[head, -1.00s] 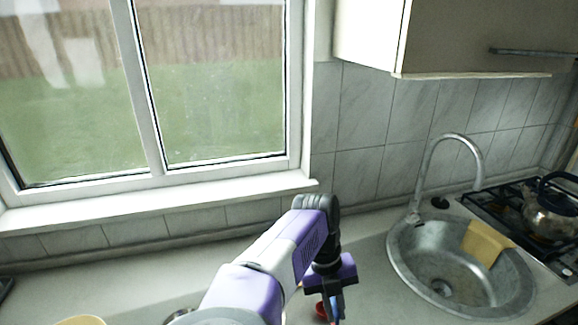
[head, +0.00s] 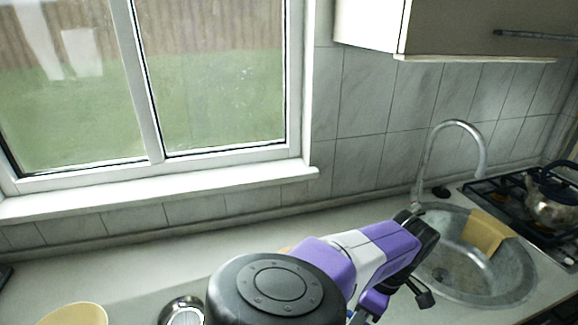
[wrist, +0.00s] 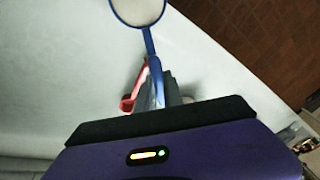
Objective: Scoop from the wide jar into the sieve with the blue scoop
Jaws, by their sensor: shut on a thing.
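The blue scoop (wrist: 149,42) shows in the wrist view. Its round bowl is at the top edge, partly cut off, with a pale inside; I cannot tell if it holds anything. My gripper (wrist: 160,90) is shut on its handle, above the pale worktop. In the head view my arm hides the gripper and the scoop. A round metal-rimmed thing (head: 182,311) at the bottom edge of the head view may be the sieve; it is partly cut off and I cannot tell. I cannot make out the wide jar.
A red thing (wrist: 129,103) lies beside the scoop handle in the wrist view. A yellow bowl (head: 76,315) is at lower left. The sink (head: 505,282) with a tan cloth (head: 485,232) and tap (head: 481,150) is at right, before a hob with a kettle (head: 556,200). The worktop's back is clear.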

